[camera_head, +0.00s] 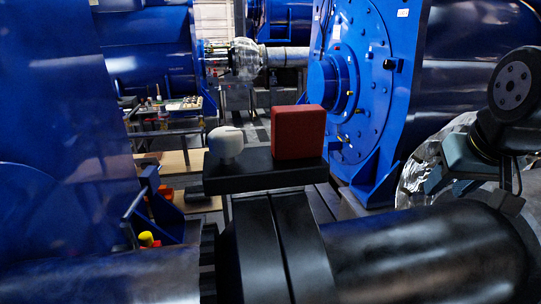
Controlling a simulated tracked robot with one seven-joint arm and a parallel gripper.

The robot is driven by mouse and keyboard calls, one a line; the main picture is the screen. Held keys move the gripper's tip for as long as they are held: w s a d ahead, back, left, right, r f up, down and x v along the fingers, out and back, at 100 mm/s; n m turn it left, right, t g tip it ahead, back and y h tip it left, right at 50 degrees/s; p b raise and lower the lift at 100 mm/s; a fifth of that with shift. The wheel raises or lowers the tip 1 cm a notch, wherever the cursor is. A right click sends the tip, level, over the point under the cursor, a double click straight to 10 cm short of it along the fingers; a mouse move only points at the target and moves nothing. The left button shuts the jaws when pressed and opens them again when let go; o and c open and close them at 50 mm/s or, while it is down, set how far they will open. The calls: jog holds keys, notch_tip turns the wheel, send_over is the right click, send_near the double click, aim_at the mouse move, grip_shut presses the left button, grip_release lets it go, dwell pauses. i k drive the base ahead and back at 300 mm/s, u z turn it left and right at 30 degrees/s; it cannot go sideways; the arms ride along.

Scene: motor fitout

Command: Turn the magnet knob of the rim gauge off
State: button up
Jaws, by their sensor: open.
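My gripper (451,183) is at the right end of the view, at the end of my black arm. Its grey-green jaws point down and left and look open, with nothing seen between them. They are in front of, or close over, a crumpled silver foil-like surface (414,183) beside a dark round rim (517,212). Whether they touch it I cannot tell. I cannot clearly pick out the rim gauge or its magnet knob. They may be hidden behind the gripper and wrist.
A dark shelf (255,178) in the middle bears a white rounded cup-like thing (226,146) and a red block (298,132). A large black cylinder (410,255) fills the front. Blue motor housings (382,85) stand behind. A yellow-topped item (147,238) is at lower left.

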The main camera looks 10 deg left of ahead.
aim_at(225, 143)
jog(key=u, duration=0.2)
jog(key=k, duration=1.35)
jog(key=u, duration=0.5)
jog(key=i, duration=0.5)
jog(key=z, duration=0.05)
